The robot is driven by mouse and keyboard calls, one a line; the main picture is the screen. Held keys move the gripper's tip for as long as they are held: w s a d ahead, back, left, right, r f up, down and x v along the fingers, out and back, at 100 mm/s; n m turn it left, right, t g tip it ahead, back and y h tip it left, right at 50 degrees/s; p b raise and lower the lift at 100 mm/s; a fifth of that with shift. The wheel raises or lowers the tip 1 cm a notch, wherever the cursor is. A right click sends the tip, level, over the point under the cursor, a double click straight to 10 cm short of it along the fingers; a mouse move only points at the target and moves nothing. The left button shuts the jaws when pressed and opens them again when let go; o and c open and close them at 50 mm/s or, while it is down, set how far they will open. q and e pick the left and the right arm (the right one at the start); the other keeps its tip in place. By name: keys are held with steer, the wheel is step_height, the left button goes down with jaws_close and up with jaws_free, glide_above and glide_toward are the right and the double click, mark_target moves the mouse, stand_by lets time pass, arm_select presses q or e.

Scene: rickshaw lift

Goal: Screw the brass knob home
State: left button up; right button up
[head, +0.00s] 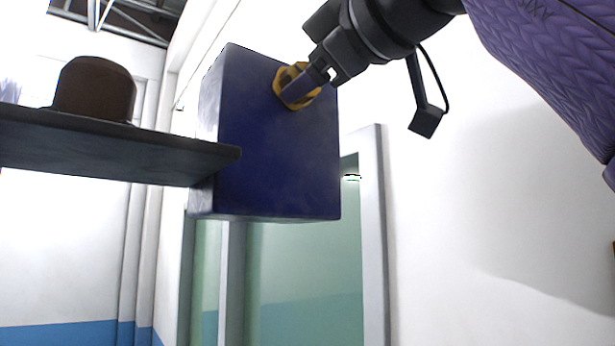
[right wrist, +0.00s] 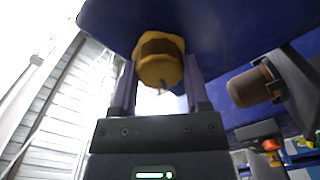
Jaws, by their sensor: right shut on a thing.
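The brass knob (head: 293,84) is on the front face of a dark blue box (head: 275,160), near its upper right in the head view. My right gripper (head: 306,88) reaches it from the upper right and is shut on it. In the right wrist view the yellow knob (right wrist: 160,62) sits between the two fingers of my right gripper (right wrist: 158,85), close against the blue face (right wrist: 230,30). Whether any gap is left behind the knob cannot be told. My left gripper is not in view.
A dark shelf (head: 110,150) juts in from the left beside the box, with a brown rounded object (head: 95,88) on it. A door frame (head: 372,240) with greenish glass stands behind and below. The space right of the box is clear up to the white wall (head: 480,230).

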steer(key=shift+w+f+m, duration=0.1)
steer(key=shift+f+m, duration=0.05)
steer(key=shift+m, duration=0.35)
steer(key=o, duration=1.3)
steer(key=shift+d, duration=0.1)
steer(key=b+v, duration=0.3)
steer(key=v, duration=0.7)
